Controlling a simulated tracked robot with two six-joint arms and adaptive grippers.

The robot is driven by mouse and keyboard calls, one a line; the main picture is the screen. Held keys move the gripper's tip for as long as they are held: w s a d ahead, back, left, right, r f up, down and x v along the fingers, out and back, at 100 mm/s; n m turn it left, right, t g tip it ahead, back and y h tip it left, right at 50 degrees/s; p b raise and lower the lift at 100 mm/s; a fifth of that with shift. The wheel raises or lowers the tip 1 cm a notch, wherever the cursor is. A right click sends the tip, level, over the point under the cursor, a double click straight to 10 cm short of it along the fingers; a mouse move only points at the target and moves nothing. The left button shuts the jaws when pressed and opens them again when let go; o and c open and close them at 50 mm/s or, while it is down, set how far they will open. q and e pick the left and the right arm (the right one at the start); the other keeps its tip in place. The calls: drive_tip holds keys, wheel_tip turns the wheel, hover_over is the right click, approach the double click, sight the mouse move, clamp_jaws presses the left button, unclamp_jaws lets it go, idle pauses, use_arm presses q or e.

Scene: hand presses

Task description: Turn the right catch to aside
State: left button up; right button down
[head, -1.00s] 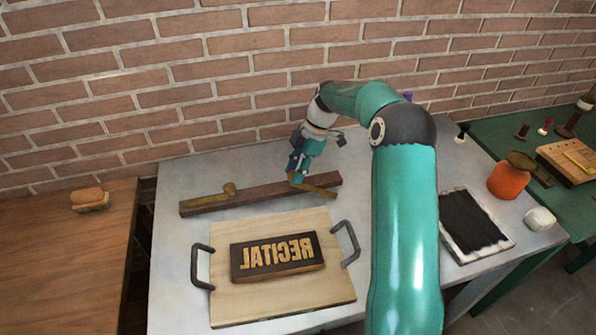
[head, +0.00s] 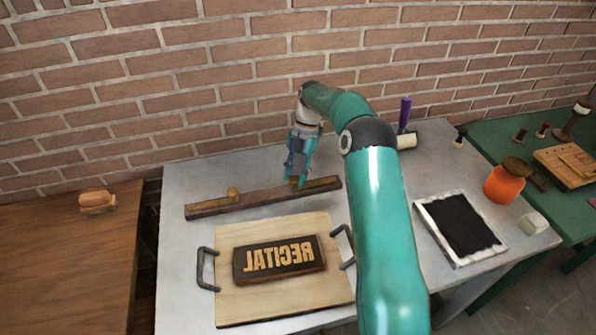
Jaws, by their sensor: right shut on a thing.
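A dark wooden rail (head: 265,198) lies along the back of the metal table. The right catch (head: 321,184), a brass-coloured bar, sits at its right end and lies roughly along the rail. My right gripper (head: 297,182) points down at the catch's left part and is shut on it; the fingers hide the gripped part. The left catch (head: 214,203), with a round knob, lies along the rail's left half. My left gripper is not in view.
In front of the rail is a wooden board (head: 230,305) with dark handles, bearing a RECITAL block (head: 279,259). A black inking slab (head: 458,226), a purple-handled roller (head: 405,113) and an orange jar (head: 503,185) are at the right. My right arm crosses the table's middle right.

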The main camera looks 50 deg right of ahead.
drive_tip(key=shift+s+a+f, duration=0.15)
drive_tip(key=shift+f, duration=0.05)
drive_tip(key=c, duration=0.8)
unclamp_jaws()
drive_tip(key=shift+r, duration=0.1)
drive_tip(key=shift+r, duration=0.1)
drive_tip(key=shift+w+d+r, duration=0.2)
drive_tip(key=shift+d+r, duration=0.15)
drive_tip(key=shift+r, duration=0.2)
drive_tip(key=shift+v, duration=2.95)
